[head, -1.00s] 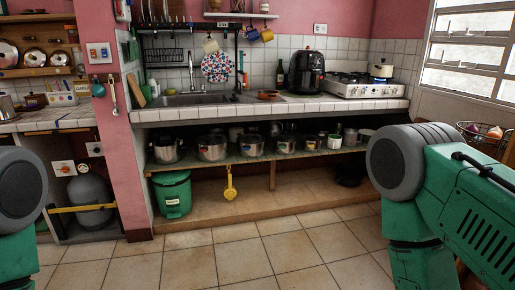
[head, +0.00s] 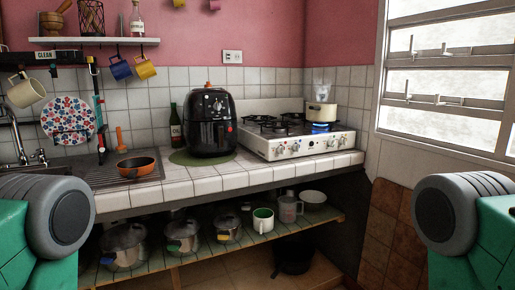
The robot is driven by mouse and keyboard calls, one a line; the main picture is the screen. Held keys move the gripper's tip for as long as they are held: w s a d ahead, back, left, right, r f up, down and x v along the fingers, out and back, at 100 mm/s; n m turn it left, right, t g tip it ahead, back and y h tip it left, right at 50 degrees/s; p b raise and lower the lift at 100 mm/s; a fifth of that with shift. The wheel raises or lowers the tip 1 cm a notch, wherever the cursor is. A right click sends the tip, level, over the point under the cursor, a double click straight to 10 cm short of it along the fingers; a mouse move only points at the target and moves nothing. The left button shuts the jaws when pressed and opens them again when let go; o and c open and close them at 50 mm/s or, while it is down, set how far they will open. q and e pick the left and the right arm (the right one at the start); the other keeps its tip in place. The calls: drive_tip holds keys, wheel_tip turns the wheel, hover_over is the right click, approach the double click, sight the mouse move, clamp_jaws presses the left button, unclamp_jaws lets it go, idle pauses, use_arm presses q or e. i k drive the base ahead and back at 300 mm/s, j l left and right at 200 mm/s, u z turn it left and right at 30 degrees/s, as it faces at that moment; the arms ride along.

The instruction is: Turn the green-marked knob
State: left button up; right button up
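The white gas stove (head: 300,147) stands on the tiled counter, right of the picture's middle. A row of several knobs (head: 295,148) runs along its front panel. They are too small for me to tell which one carries a green mark. A blue flame (head: 321,127) burns at the right burner, under a light pot with a lid (head: 320,115). Parts of my two green and grey arms show at the lower left and right edges. Both grippers are out of the picture, and neither arm reaches the stove.
A black air fryer (head: 209,122) stands left of the stove on a green mat (head: 182,157). An orange pan (head: 136,166) lies by the sink. Pots and mugs fill the shelf (head: 215,253) below. The tiled counter front (head: 235,181) before the stove is clear.

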sight(330, 143)
drive_tip(key=i+l+z, duration=0.1)
drive_tip(key=i, duration=0.4)
drive_tip(key=i+l+z, duration=0.1)
drive_tip(key=i, duration=0.4)
drive_tip(key=i+z, duration=0.25)
drive_tip(key=z, duration=0.2)
drive_tip(key=i+j+z, duration=0.15)
drive_tip(key=i+z, duration=0.25)
drive_tip(key=k, duration=0.1)
